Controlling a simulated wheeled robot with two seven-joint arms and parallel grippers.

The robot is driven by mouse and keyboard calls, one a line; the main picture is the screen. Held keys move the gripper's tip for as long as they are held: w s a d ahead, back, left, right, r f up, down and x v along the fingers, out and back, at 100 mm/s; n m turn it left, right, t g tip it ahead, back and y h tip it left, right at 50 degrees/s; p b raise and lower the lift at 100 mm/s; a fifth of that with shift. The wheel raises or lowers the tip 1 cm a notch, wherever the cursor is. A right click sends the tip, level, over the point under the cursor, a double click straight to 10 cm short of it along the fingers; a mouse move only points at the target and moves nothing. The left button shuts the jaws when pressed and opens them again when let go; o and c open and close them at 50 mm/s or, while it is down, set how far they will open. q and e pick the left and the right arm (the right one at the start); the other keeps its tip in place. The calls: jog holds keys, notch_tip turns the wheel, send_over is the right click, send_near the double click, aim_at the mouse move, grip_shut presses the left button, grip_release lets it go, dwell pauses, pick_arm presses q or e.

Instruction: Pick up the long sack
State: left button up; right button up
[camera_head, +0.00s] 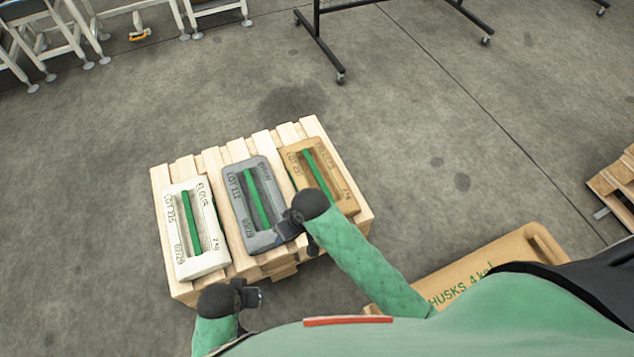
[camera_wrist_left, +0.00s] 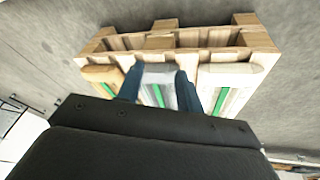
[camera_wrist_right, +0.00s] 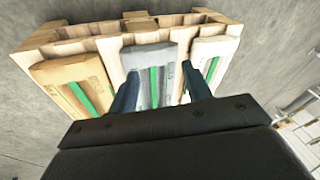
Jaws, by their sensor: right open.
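The long sack (camera_head: 480,280) is tan, with green lettering "HUSKS 4 kg" and a handle slot at its far end. It lies low at the lower right of the head view, and my body hides part of it. My right gripper (camera_head: 288,228) is open over the near end of the grey sack (camera_head: 236,190), on the pallet. My left gripper (camera_head: 256,297) is by the pallet's near edge; the left wrist view shows its fingers (camera_wrist_left: 160,75) apart with nothing between them. Neither gripper is at the long sack.
A wooden pallet (camera_head: 160,180) bears the grey sack, a white flour sack (camera_head: 212,222) and a smaller tan sack (camera_head: 338,185), all with green handles. Another pallet (camera_head: 618,185) stands at the right edge. A black wheeled frame (camera_head: 325,55) stands at the back. The floor between is clear.

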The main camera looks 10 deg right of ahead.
jog(key=w+a+f+b, duration=0.2)
jog(key=w+f, duration=0.3)
jog(key=w, duration=0.2)
jog(key=m+g+h+b, duration=0.15)
jog(key=h+b, duration=0.25)
jog(key=b, duration=0.4)
send_near(318, 175)
jog(key=shift+s+a+f+m, duration=0.2)
jog(key=shift+a+f+m, duration=0.15)
jog(key=shift+a+m, duration=0.1)
jog(key=shift+w+d, duration=0.15)
jog(key=shift+d, duration=0.05)
jog(key=shift+d+f+b, duration=0.15)
jog(key=shift+d+f, duration=0.05)
jog(key=shift+f, duration=1.7)
jog(key=shift+d+f+b, duration=0.15)
jog(key=shift+d+f, duration=0.05)
jog(key=shift+f, duration=1.75)
pick_arm(q)
jog(key=d+f+t+h, duration=0.1)
jog(key=d+f+t, duration=0.1)
jog(key=f, duration=1.1)
jog(key=d+f+t, duration=0.1)
jog(key=d+f, duration=0.3)
jog(key=f, duration=0.9)
jog(key=shift+s+d+f+t+h, duration=0.15)
jog(key=shift+d+t+h, duration=0.25)
